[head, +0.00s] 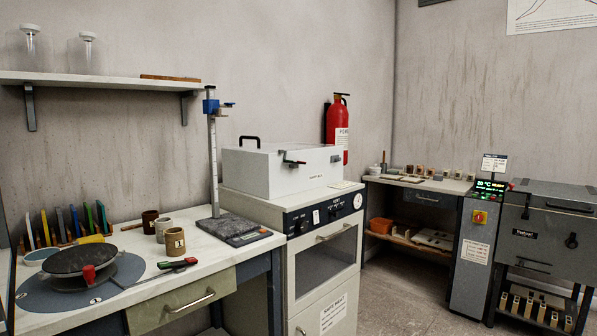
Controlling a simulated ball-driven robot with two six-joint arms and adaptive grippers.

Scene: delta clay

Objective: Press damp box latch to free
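A white box (270,177) with a closed lid and a black lid handle (249,139) stands on the white cabinet in the middle; it appears to be the damp box. Small lettering on its front is too small to read surely. Another small fitting (335,159) is at the right end. Whether the latch is engaged cannot be told. Neither of my grippers is in view.
Left of the box, a worktable (200,260) bears a black wheel disc (78,259), cups (174,241) and a height gauge (213,160). A control post (474,245) and a grey kiln-like unit (545,230) stand at right. Floor (400,290) between is clear.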

